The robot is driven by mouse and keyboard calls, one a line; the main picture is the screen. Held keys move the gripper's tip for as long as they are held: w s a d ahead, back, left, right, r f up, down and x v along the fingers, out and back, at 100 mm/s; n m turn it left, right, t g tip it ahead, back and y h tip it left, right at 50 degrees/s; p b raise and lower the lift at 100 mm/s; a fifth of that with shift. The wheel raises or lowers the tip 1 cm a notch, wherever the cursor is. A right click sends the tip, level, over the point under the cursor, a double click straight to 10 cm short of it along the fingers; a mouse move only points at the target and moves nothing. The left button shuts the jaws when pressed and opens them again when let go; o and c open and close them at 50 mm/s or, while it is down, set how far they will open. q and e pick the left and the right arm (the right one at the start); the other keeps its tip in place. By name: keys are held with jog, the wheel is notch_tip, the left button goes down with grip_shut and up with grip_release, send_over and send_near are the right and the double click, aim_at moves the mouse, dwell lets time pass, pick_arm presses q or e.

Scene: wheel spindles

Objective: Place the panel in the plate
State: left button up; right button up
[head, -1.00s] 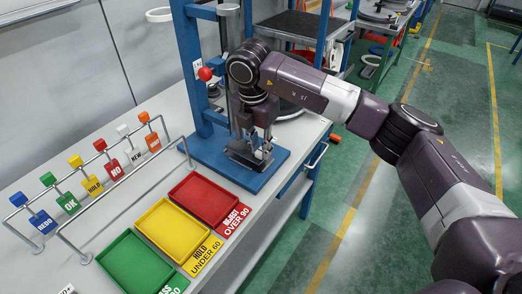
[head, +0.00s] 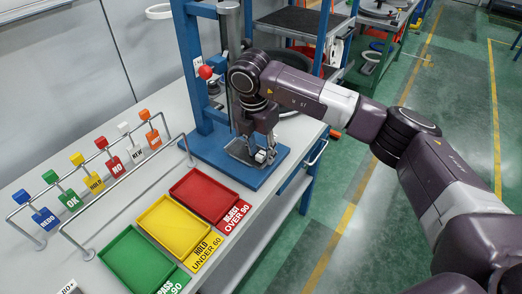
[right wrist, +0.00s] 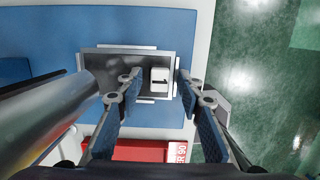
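A dark grey flat piece (right wrist: 125,64) lies between light rails on the blue base of the press stand (head: 213,160). I cannot tell which part of it is the panel and which the plate. A small white block (right wrist: 160,79) sits on its right part, and also shows in the head view (head: 261,156). My right gripper (right wrist: 159,82) points down over the grey piece. In the head view the right gripper (head: 257,146) hides part of the grey piece. My left gripper is not in view.
Red (head: 206,191), yellow (head: 173,227) and green (head: 137,262) trays lie along the bench. A rail (head: 95,205) with several coloured tags stands behind them. The press column (head: 231,60) stands close beside my right gripper.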

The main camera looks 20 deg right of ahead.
jog(key=shift+r, duration=0.4)
notch_tip(320, 180, up, 11)
jog(key=s+a+b, duration=0.1)
jog(key=b, duration=0.2)
jog(key=shift+a+r, duration=0.15)
jog(key=shift+a, duration=0.05)
